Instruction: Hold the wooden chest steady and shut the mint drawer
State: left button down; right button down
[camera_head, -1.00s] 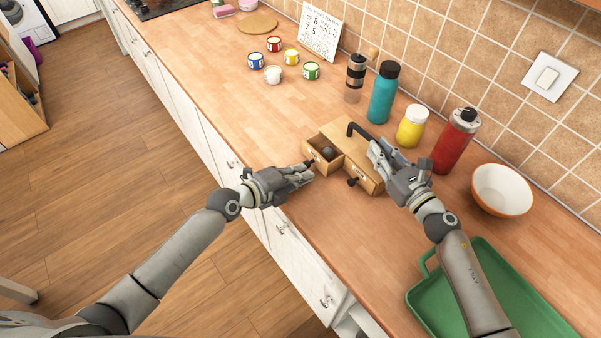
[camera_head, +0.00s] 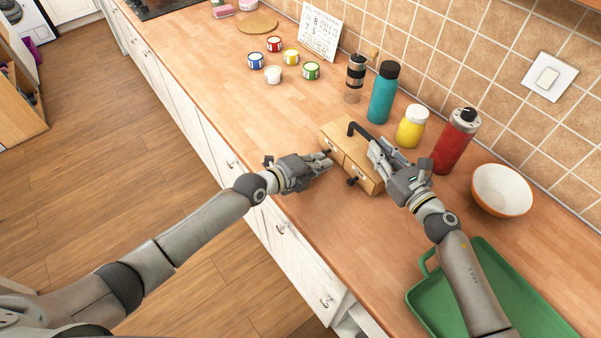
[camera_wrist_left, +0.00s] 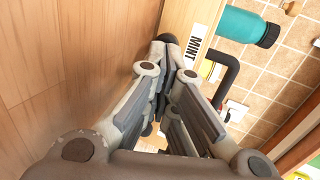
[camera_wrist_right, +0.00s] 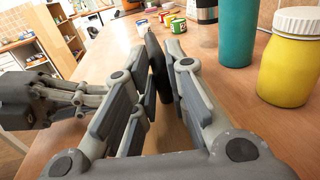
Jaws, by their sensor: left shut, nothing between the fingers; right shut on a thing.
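The wooden chest (camera_head: 335,133) stands on the counter with a black handle (camera_head: 352,128) on top. My right gripper (camera_head: 376,150) is shut on this handle; the dark bar (camera_wrist_right: 155,62) shows between its fingers in the right wrist view. The mint drawer, its MINT label (camera_wrist_left: 195,46) readable in the left wrist view, looks flush or nearly flush with the chest front. My left gripper (camera_head: 328,164) is shut and empty, its fingertips at the drawer's front by a dark knob (camera_wrist_left: 167,38). Whether they touch is unclear. The second drawer's knob (camera_head: 352,181) also shows.
A teal bottle (camera_head: 384,92), yellow jar (camera_head: 411,127) and red bottle (camera_head: 455,142) stand behind the chest. A white bowl (camera_head: 502,190) and green tray (camera_head: 490,285) lie to the right. Small paint pots (camera_head: 291,57) stand further back. The counter left of the chest is clear.

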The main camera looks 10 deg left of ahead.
pick_arm(q)
jog(key=s+a, duration=0.3)
jog(key=shift+s+a+r, duration=0.1)
jog(key=shift+s, duration=0.05)
jog(key=v, duration=0.9)
jog(key=shift+s+a+r, duration=0.1)
jog(key=shift+s+r, duration=0.05)
jog(key=shift+r, duration=0.05)
pick_arm(e)
jog(key=c, duration=1.4)
grip_release()
jog(key=shift+o, duration=0.2)
jog(key=shift+s, duration=0.1)
